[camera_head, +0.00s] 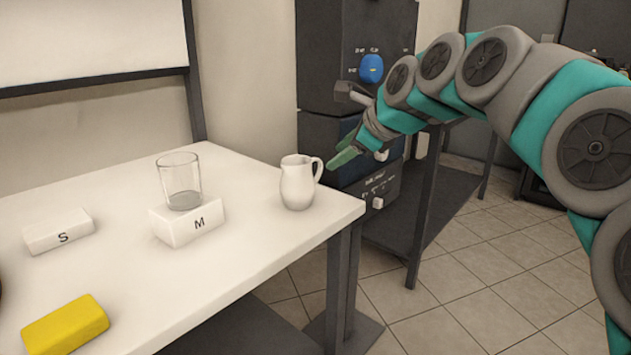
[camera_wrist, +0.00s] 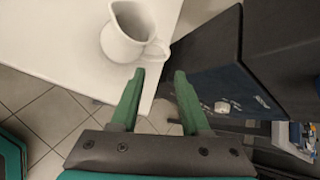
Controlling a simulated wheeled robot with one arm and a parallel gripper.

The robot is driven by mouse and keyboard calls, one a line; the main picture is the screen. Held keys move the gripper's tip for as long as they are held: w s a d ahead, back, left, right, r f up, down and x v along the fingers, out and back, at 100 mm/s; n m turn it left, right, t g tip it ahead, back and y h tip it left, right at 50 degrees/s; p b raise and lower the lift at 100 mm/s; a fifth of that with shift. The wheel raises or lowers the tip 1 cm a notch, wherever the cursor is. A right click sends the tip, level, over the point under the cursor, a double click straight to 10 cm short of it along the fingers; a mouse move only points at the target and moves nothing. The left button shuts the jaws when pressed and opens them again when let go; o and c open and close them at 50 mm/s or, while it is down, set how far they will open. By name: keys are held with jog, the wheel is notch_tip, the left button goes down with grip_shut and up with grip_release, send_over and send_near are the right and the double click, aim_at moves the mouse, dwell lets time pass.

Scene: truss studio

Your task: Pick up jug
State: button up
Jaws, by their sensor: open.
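The white jug (camera_head: 297,183) stands upright near the right corner of the white table, its handle to the right. In the wrist view the jug (camera_wrist: 121,38) is at the top, seen from above, with its handle at its lower right. My gripper (camera_head: 343,125) is in the air to the right of the jug and beyond the table edge. In the wrist view my gripper (camera_wrist: 160,75) has its two green fingers apart, with nothing between them. The left fingertip appears close to the jug's handle; I cannot tell the exact gap.
A clear glass (camera_head: 182,182) stands on a white block marked M (camera_head: 187,222), left of the jug. A white block marked S (camera_head: 58,232) and a yellow block (camera_head: 65,326) lie farther left. The white table (camera_head: 255,255) is bare in front. Dark cabinets (camera_head: 345,60) stand behind.

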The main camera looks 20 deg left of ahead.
jog(key=shift+m, duration=0.3)
jog(key=x, duration=0.8)
jog(key=r+p+x, duration=0.1)
jog(key=x, duration=0.3)
jog(key=shift+w+a, duration=0.3)
jog(key=shift+w, duration=0.1)
grip_shut()
jog(key=shift+r, duration=0.1)
dwell(0.6)
